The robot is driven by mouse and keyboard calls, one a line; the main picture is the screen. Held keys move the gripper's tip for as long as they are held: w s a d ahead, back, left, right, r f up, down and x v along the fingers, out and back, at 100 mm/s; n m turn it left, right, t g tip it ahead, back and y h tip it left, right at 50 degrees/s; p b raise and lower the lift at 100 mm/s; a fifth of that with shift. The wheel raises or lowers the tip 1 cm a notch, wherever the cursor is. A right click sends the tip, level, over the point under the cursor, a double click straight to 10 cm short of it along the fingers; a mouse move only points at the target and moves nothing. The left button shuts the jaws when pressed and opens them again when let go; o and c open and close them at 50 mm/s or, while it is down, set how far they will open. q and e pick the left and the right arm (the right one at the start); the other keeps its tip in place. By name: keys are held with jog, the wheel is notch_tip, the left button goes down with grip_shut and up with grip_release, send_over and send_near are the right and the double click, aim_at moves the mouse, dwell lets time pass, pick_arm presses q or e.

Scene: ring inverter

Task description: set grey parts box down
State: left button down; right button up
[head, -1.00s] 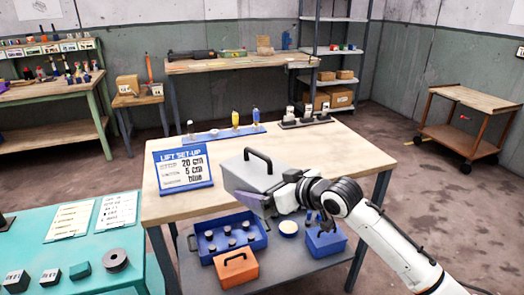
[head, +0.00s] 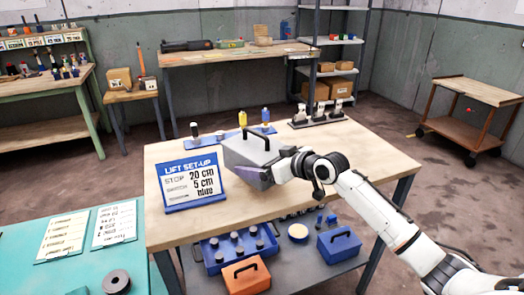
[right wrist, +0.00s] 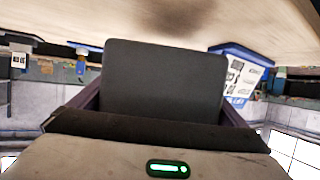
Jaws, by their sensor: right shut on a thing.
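The grey parts box (head: 243,152) with a black arched handle is over the wooden table (head: 340,160), just right of the blue sign. My right gripper (head: 270,177) is shut on the near side of the box, its arm reaching in from the right. In the right wrist view the box's dark grey face (right wrist: 165,80) fills the middle between my fingers, with the tabletop (right wrist: 190,25) along the top of the picture. I cannot tell whether the box's underside touches the table. My left gripper is not in view.
The lift set-up sign (head: 192,182) stands left of the box. A blue strip with bottles (head: 222,137) lies behind it and a dark rack (head: 318,119) at the back right. A lower shelf holds an orange box (head: 246,276) and blue boxes.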

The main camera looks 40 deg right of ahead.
jog(key=shift+w+f, duration=0.15)
jog(key=shift+f, duration=1.9)
jog(key=o, duration=1.6)
jog(key=shift+f, duration=0.4)
jog(key=shift+o, duration=0.2)
jog(key=shift+r, duration=0.1)
jog(key=shift+s, duration=0.2)
jog(key=v, duration=1.2)
